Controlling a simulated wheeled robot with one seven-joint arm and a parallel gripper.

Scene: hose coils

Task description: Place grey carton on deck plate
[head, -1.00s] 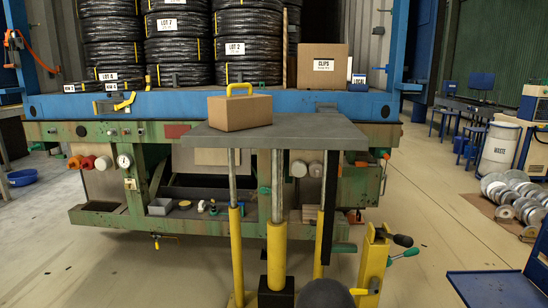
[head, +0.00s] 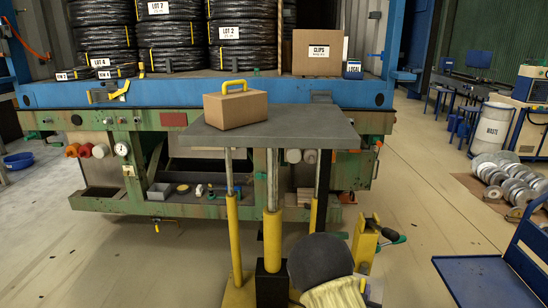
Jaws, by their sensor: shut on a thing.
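I see no carton that is clearly grey. I cannot tell which surface is called the deck plate. The right part of the grey plate is bare. My gripper is not in view. A dark rounded shape and a pale ribbed part at the bottom edge look like my own arm.
Stacks of black hose coils (head: 242,45) fill the deck's left and middle. A blue cart (head: 490,280) is at lower right, with metal rolls (head: 508,175) and a WASTE drum (head: 492,129) beyond.

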